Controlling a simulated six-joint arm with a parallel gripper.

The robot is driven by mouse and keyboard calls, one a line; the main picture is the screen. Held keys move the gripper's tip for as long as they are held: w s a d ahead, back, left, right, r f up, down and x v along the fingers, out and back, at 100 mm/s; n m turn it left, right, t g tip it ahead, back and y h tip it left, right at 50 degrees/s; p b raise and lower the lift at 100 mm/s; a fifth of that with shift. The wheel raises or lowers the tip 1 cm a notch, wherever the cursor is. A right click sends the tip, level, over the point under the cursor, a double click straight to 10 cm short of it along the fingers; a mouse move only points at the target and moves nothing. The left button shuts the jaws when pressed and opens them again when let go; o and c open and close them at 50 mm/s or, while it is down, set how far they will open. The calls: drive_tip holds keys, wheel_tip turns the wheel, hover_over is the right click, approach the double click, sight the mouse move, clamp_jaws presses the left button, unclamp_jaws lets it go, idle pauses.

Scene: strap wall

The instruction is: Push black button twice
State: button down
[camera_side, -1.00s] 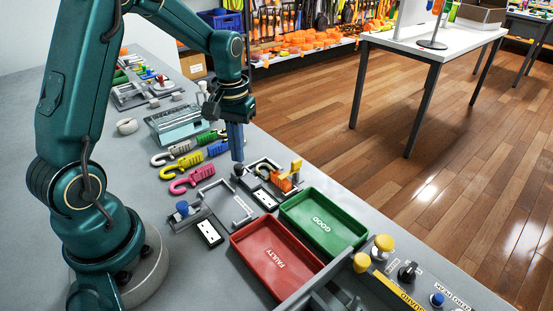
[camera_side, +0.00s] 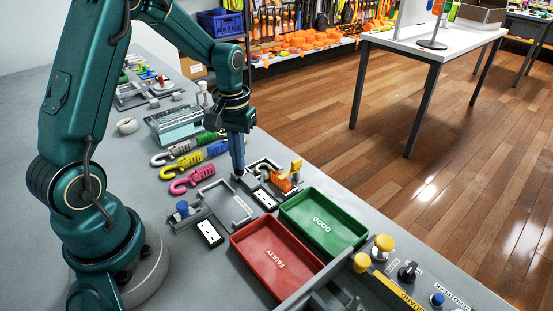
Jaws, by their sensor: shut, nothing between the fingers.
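My gripper (camera_side: 238,170) points straight down with its fingers shut and empty. Its tips are at the small fixture left of the orange hook, where the dark round button stands. The button is mostly hidden behind the fingertips, and only a little dark shape shows at their lower end. The tips seem to touch it, but I cannot tell how far it is pressed in. A blue button (camera_side: 182,208) stands on the similar fixture to the lower left.
The red tray (camera_side: 276,285) and green tray (camera_side: 345,238) lie to the lower right. Pink (camera_side: 190,182), yellow (camera_side: 180,167) and other hooks lie to the left. An orange hook (camera_side: 283,181) sits close right of my gripper. A black knob (camera_side: 408,271) is on the panel at right.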

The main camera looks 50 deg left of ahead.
drive_tip(key=shift+r, duration=2.5)
drive_tip(key=shift+f, duration=1.45)
drive_tip(key=shift+f, duration=0.2)
idle(0.5)
